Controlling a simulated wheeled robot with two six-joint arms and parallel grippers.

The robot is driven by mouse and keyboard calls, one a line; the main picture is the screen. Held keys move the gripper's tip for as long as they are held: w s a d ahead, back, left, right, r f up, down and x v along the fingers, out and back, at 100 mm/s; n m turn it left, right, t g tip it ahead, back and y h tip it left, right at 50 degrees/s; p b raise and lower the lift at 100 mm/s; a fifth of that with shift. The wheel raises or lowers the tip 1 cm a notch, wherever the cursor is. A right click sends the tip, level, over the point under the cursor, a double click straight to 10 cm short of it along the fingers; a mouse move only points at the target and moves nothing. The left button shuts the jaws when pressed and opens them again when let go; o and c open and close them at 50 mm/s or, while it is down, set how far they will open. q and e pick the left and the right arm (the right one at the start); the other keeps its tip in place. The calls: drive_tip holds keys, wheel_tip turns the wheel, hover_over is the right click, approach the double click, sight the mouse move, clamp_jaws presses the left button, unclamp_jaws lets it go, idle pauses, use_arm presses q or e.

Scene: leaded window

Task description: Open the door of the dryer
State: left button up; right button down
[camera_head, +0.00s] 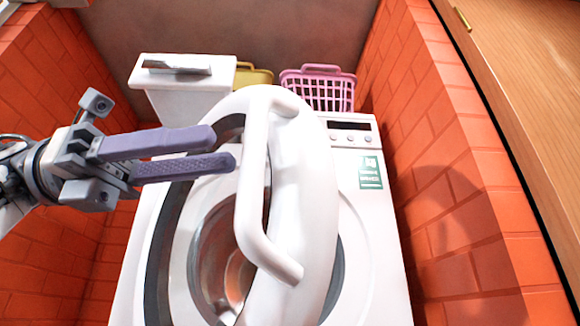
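The dryer (375,260) is a white machine with a control panel at its top right. Its round white door (308,180) has a glass middle (220,262) and a thick bar handle (250,190) on its right part. The door's right side stands out from the dryer front, and part of a dark round rim shows behind it, so it looks ajar. My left gripper (222,149) comes in from the left, its purple fingers slightly apart and empty. The tips are left of the handle, and no contact shows. My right gripper is not in view.
Orange brick walls (455,200) stand close on both sides. A white bin-like box (185,85), a pink basket (318,88) and a yellow basket (254,76) are behind the dryer. A wooden panel (530,70) is at the upper right.

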sight(293, 142)
use_arm(q)
drive_tip(key=x, duration=0.8)
drive_tip(key=shift+s+d+b, duration=0.1)
drive_tip(key=shift+d+b, duration=0.15)
drive_tip(key=shift+b, duration=0.15)
clamp_jaws()
idle(1.0)
